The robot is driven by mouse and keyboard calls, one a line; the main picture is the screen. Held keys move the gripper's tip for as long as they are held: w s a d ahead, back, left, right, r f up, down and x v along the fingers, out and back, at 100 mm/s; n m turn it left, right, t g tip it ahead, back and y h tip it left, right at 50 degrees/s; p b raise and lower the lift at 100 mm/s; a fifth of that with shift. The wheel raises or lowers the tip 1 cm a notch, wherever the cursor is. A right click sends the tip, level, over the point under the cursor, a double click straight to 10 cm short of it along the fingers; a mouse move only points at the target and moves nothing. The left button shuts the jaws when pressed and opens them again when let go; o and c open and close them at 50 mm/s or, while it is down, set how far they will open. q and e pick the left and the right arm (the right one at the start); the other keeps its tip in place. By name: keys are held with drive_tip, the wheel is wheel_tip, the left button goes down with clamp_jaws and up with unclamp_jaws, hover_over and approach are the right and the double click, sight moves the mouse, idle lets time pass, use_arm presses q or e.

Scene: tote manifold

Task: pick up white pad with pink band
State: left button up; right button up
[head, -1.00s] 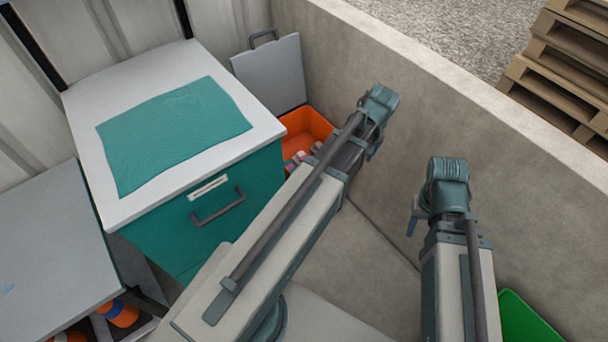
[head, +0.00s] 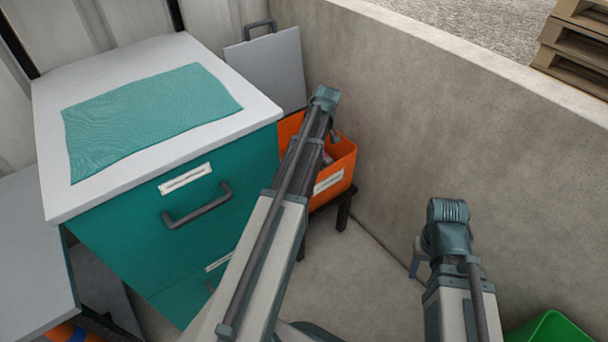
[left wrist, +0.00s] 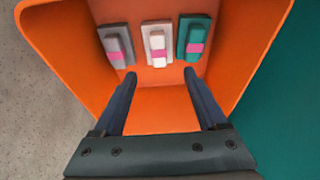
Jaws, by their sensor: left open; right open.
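The white pad with pink band (left wrist: 157,42) lies in the orange tote (left wrist: 160,110), in the middle of a row of three in the left wrist view. A grey pad with a pink band (left wrist: 116,45) is left of it, and a teal pad with a pink band (left wrist: 193,38) is right of it. My left gripper (left wrist: 160,74) is open and empty, its fingertips pointing into the tote on either side of the white pad's near end, apart from it. In the head view my left arm hides much of the tote's inside. My right gripper (head: 417,264) is open and empty, over the floor.
The orange tote (head: 343,165) sits on a dark stand between a teal cabinet (head: 120,245) and a concrete wall (head: 430,130). A grey lid (head: 270,70) leans behind it. A green bin (head: 550,330) is at bottom right. Open floor lies between.

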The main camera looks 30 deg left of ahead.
use_arm(q)
drive_tip(key=b+x, duration=0.7)
drive_tip(key=shift+f, duration=0.35)
drive_tip(key=b+x, duration=0.6)
drive_tip(key=shift+w+a, duration=0.2)
drive_tip(key=shift+w, duration=0.1)
clamp_jaws()
